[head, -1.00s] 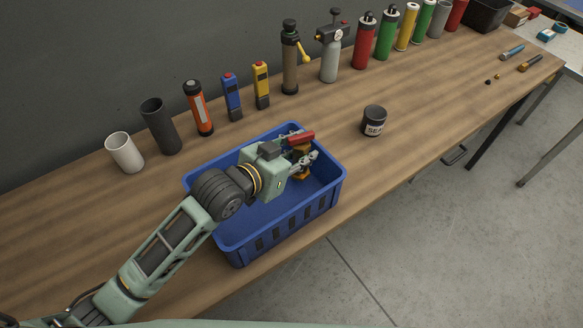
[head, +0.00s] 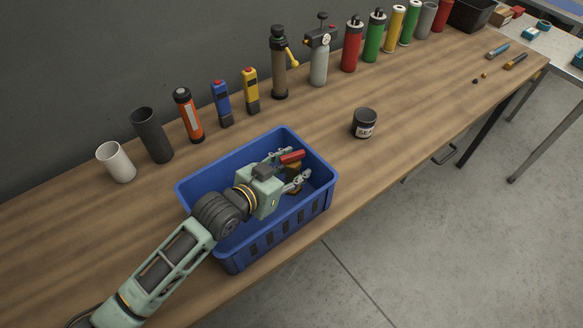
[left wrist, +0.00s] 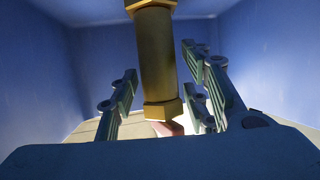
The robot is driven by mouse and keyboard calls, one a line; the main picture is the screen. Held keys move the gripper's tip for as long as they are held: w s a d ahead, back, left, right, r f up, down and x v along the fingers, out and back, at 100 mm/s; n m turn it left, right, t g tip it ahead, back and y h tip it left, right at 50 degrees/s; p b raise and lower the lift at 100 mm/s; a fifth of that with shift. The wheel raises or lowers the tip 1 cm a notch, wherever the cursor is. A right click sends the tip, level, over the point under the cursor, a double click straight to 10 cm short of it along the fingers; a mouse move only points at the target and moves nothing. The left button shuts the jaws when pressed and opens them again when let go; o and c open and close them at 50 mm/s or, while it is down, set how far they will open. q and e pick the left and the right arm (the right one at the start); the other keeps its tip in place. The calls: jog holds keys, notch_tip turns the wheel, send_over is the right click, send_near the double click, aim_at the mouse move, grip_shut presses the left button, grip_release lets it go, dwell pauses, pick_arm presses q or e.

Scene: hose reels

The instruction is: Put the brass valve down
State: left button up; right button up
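My left gripper (head: 292,170) reaches down inside the blue crate (head: 258,247). The brass valve, with its red handle (head: 292,157), is between its fingers; the fingers and the crate partly hide the brass body. In the left wrist view the brass body (left wrist: 157,60) stands between the fingers, with a hex nut at its lower end and a bit of red behind it. The gripper looks shut on the valve. Whether the valve touches the crate floor cannot be told. My right gripper is not in view.
A black labelled jar (head: 364,123) stands right of the crate. Behind it runs a row of cups, flashlights, testers and cylinders, including a white cup (head: 116,161) and an orange flashlight (head: 188,115).

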aim_at(286, 172)
pick_arm(q)
jog(key=shift+o, duration=0.3)
jog(key=shift+r, duration=0.1)
jog(key=shift+s+a+r, duration=0.1)
jog(key=b+v, duration=0.1)
jog(key=v, duration=0.5)
jog(key=shift+s+a+r, duration=0.25)
jog(key=shift+s+a, duration=0.1)
jog(key=shift+s, duration=0.05)
